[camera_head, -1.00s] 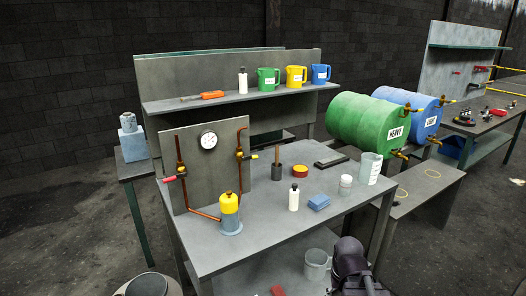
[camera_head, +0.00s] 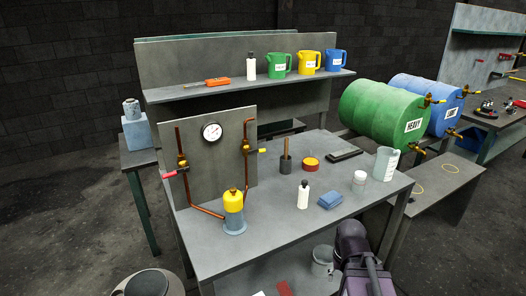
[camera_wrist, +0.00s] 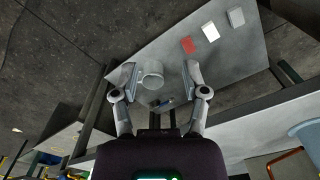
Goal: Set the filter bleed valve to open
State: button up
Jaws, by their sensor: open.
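In the head view an upright panel (camera_head: 218,152) on the bench carries copper pipes and a round gauge (camera_head: 212,131). A valve with a red handle (camera_head: 170,174) is on the left pipe, its handle sticking out left. A valve with a yellow handle (camera_head: 262,151) sticks out right of the right pipe. A filter with a yellow top (camera_head: 234,199) stands below, joined to the pipes. I cannot tell which valve is the filter bleed valve. My gripper (camera_wrist: 161,78) is open and empty in the wrist view, away from the valves, facing the lower shelf.
A grey mug (camera_head: 322,262) is on the lower shelf. Green (camera_head: 385,120) and blue (camera_head: 425,100) drums lie behind right.

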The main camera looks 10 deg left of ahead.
jog(key=m+t+y+p, duration=0.5)
jog(key=m+t+y, duration=0.35)
jog(key=y, duration=0.55)
send_near(262, 151)
jog(key=s+d, duration=0.1)
jog(key=d, duration=0.1)
jog(key=shift+s+d+r+n, duration=0.25)
jog(key=shift+r+n, duration=0.05)
jog(key=shift+n, duration=0.05)
jog(key=shift+a, duration=0.1)
jog(key=b+x, duration=0.2)
jog(key=x, duration=1.1)
jog(key=shift+w+a+f, duration=0.2)
jog(key=shift+w, duration=0.1)
jog(key=shift+c, duration=0.3)
grip_shut()
